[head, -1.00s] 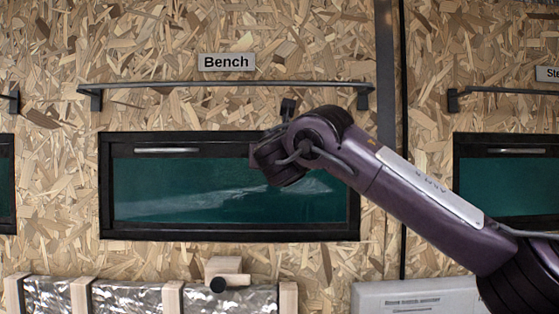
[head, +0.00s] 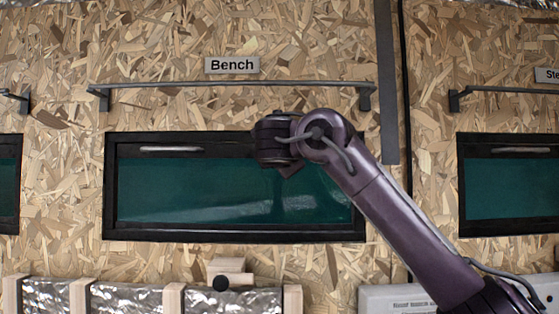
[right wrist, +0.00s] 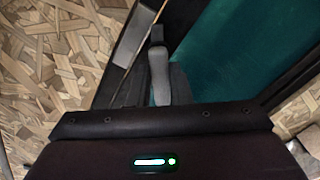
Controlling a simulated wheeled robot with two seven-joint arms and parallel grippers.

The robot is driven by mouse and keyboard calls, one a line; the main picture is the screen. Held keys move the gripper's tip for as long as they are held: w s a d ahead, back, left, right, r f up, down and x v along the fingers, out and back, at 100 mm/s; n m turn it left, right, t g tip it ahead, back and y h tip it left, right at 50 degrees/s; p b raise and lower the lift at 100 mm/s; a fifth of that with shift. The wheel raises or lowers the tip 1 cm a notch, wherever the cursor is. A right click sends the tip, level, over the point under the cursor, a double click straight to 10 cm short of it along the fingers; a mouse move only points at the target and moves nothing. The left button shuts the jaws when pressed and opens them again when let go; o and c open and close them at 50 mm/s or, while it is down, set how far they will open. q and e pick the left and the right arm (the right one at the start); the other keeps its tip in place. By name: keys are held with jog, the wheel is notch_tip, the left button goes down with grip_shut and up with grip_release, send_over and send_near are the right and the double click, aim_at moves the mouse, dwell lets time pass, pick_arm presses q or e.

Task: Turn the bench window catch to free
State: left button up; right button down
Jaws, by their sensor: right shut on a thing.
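The bench window (head: 235,236) is a wide black frame with teal glass, below a "Bench" label (head: 232,65). In the right wrist view, the grey catch lever (right wrist: 160,75) stands by the black window frame, between the dark fingers of my right gripper (right wrist: 158,88). The gripper is shut on it. In the head view, my right wrist (head: 275,140) covers the window's upper right part and hides the catch and fingertips. How far the catch is turned cannot be told. My left gripper is not in view.
A grey rail (head: 235,84) runs above the window, close over my wrist. A dark vertical strip (head: 387,90) stands to the right. Below are foil panels with wooden battens, a wooden block (head: 228,272) with a black knob, and a white box (head: 395,299).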

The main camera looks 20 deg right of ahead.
jog(key=shift+a+r+m+b, duration=0.1)
jog(key=shift+r+m+b, duration=0.1)
jog(key=shift+m, duration=1)
jog(key=shift+r+m+b, duration=0.15)
jog(key=shift+m+b, duration=0.05)
jog(key=shift+m, duration=1)
jog(key=shift+a+r+m+b, duration=0.1)
jog(key=shift+r+m+b, duration=0.1)
jog(key=shift+m, duration=1)
jog(key=shift+d, duration=0.1)
jog(key=c, duration=1.7)
grip_release()
jog(key=o, duration=0.4)
jog(key=shift+w+f, duration=0.1)
jog(key=shift+w, duration=0.15)
jog(key=shift+s, duration=0.1)
